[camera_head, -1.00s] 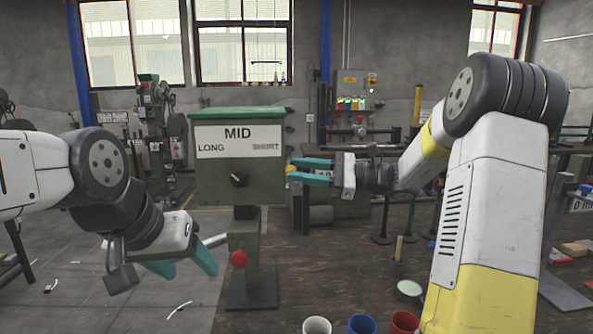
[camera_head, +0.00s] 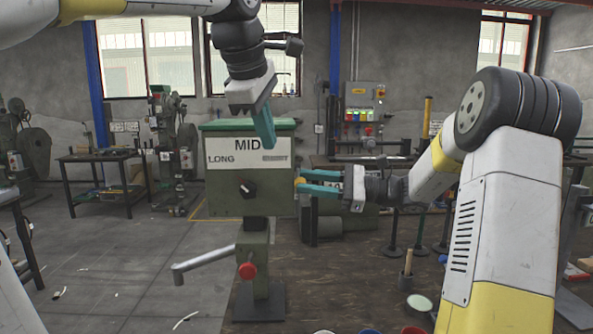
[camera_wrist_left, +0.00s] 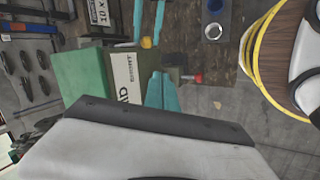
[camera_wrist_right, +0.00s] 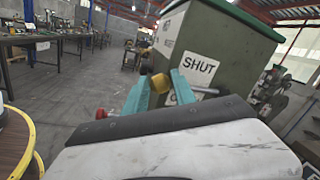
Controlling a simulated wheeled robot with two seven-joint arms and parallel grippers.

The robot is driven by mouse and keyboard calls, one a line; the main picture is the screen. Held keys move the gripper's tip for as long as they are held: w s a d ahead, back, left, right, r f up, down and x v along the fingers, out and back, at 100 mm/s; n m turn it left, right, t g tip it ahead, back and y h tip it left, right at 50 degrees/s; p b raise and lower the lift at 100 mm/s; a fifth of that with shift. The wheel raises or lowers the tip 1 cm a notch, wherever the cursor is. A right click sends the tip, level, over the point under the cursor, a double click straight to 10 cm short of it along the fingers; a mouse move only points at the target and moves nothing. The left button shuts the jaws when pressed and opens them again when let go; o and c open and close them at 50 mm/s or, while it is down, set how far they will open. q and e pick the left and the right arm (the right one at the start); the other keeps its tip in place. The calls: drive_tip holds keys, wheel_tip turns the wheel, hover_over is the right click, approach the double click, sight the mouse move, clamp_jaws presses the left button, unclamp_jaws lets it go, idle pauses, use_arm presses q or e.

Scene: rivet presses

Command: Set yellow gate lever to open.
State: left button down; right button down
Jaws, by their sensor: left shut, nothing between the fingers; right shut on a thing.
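The green press cabinet (camera_head: 225,187) stands in the middle of the head view. The yellow gate lever's round knob (camera_wrist_right: 161,83) is on the cabinet's right side in the head view, beside a SHUT label (camera_wrist_right: 200,66). My right gripper (camera_head: 304,181) is shut on this knob, with one teal finger on either side. My left gripper (camera_head: 267,138) is shut and empty, pointing down in front of the cabinet's upper right. Its fingers partly cover the MID sign (camera_head: 223,147).
A black dial (camera_head: 247,189) is on the cabinet front. Below are a red knob (camera_head: 247,270) and a grey crank handle (camera_head: 205,263) reaching left. Cups (camera_wrist_left: 212,32) stand on the wooden bench. Open floor lies left of the press.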

sight(299, 179)
use_arm(q)
drive_tip(key=w+d+r+n, duration=0.2)
drive_tip(key=d+r+n, duration=0.1)
drive_tip(key=x, duration=1.4)
drive_tip(key=shift+s+d, duration=0.1)
drive_tip(key=shift+d, duration=0.05)
use_arm(e)
drive_tip(key=shift+w+d, duration=0.15)
drive_tip(key=shift+w, duration=0.05)
